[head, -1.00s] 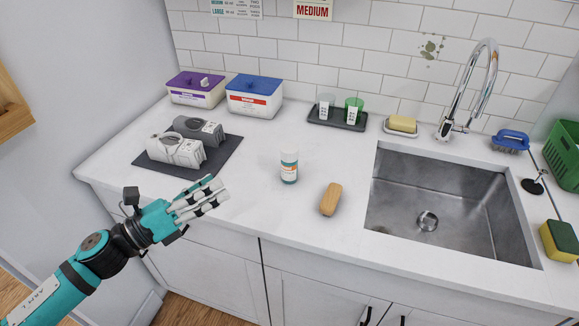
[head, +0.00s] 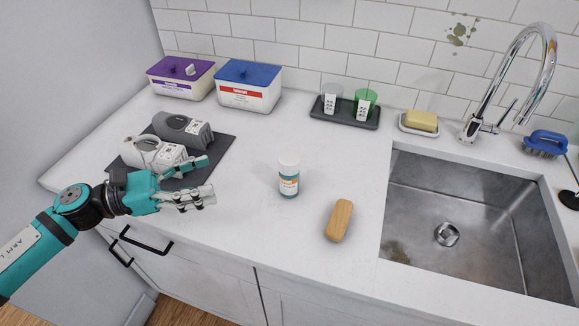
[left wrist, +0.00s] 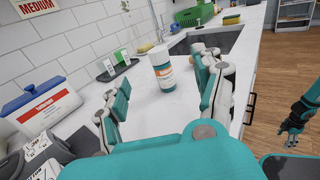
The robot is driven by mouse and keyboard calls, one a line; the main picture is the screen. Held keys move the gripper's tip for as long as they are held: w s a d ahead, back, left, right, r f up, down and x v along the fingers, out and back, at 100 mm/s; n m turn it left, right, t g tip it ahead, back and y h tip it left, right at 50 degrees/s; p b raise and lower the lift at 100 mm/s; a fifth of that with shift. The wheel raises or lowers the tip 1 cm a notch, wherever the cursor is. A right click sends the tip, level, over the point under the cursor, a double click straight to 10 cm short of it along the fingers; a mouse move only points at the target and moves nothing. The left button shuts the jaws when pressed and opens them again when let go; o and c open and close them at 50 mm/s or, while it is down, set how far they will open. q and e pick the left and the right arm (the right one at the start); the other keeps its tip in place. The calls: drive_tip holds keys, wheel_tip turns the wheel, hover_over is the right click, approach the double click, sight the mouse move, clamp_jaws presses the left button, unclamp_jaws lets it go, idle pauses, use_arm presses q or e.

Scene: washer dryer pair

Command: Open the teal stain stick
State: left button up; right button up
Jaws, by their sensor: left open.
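The teal stain stick (head: 289,183) stands upright on the white counter, with a white cap on top and an orange-and-white label. In the left wrist view the stain stick (left wrist: 163,72) shows ahead, between the spread fingers and beyond them. My left gripper (head: 209,177) is open and empty, to the left of the stick and apart from it, with its fingers pointing toward it. A second teal-and-black gripper (left wrist: 294,122), my right one, hangs at the right edge of the left wrist view, over the floor. Its finger state is unclear.
A wooden brush (head: 339,220) lies right of the stick, near the sink (head: 455,190). Grey dispensers (head: 155,153) on a dark mat (head: 222,150) stand behind my left gripper. Boxes and a cup tray (head: 345,117) line the back. Counter between gripper and stick is clear.

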use_arm(q)
drive_tip(key=f+b, duration=0.6)
drive_tip(key=f, duration=0.1)
drive_tip(key=shift+w, duration=0.25)
use_arm(e)
wheel_tip(320, 180, down, 7)
use_arm(q)
drive_tip(key=p, duration=0.4)
approach(288, 175)
drive_tip(key=w+d+f, duration=0.1)
drive_tip(key=w+d, duration=0.1)
drive_tip(key=d, duration=0.1)
drive_tip(key=w+d+f, duration=0.1)
drive_tip(key=shift+d+f, duration=0.35)
drive_tip(key=shift+d, duration=0.05)
drive_tip(key=p+x, duration=0.1)
drive_tip(key=x, duration=0.1)
drive_tip(key=p+x, duration=0.1)
drive_tip(key=x, duration=0.2)
drive_tip(key=shift+w+a+r+p, duration=0.15)
drive_tip(key=shift+w+a+p, duration=0.05)
drive_tip(key=shift+w+p, duration=0.15)
drive_tip(key=shift+d, duration=0.2)
drive_tip(key=c, duration=1.4)
use_arm(e)
wheel_tip(288, 175, up, 7)
drive_tip(key=shift+w+f, duration=0.15)
drive_tip(key=shift+w, duration=0.2)
use_arm(q)
drive_tip(key=shift+o, duration=0.2)
